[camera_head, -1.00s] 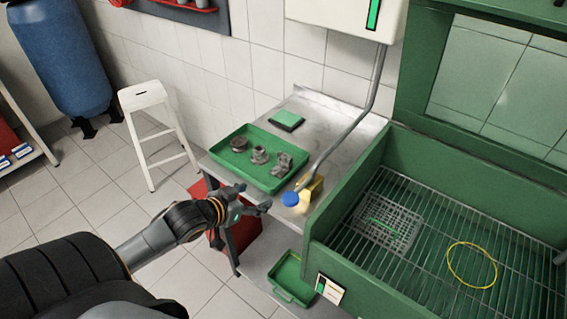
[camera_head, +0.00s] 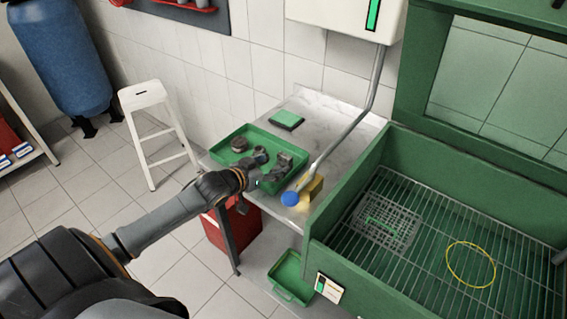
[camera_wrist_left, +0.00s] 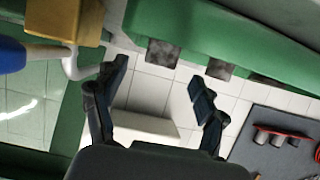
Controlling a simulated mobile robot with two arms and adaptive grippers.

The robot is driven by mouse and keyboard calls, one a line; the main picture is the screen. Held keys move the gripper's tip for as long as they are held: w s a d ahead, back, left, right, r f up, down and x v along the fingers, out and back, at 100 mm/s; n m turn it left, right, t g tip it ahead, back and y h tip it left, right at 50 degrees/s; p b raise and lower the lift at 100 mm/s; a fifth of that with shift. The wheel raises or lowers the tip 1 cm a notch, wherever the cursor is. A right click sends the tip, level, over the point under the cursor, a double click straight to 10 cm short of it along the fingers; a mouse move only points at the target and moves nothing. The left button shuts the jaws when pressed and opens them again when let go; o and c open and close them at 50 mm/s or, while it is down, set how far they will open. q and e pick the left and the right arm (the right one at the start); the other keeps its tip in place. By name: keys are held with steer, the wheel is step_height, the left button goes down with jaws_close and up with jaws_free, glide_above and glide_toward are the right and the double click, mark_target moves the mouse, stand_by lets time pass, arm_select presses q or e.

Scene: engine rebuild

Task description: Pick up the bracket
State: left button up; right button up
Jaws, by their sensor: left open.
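The green tray (camera_head: 224,157) on the metal bench holds three grey metal parts. The rightmost, angular part (camera_head: 285,160) looks like the bracket; my left gripper partly covers it. My left gripper (camera_head: 269,169) is open and empty at the tray's near right side, with its fingers close to the bracket. In the left wrist view, which looks upside down, the two fingers (camera_wrist_left: 158,80) are spread apart. My right gripper is not in view.
A yellow box (camera_head: 314,187) with a blue round thing (camera_head: 290,199) stands just right of the tray. A grey pipe (camera_head: 352,138) comes down beside it. The green washer (camera_head: 350,165) is further right. A green pad (camera_head: 287,119) lies behind the tray.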

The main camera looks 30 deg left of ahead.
mark_target(283, 157)
arm_select(q)
steer(key=shift+w, duration=0.45)
steer(key=p+x, duration=0.1)
steer(key=x, duration=0.3)
steer(key=shift+w+a, duration=0.1)
steer(key=shift+w, duration=0.05)
steer(key=c, duration=1.3)
steer(key=shift+c, duration=0.5)
steer(key=shift+r, duration=0.15)
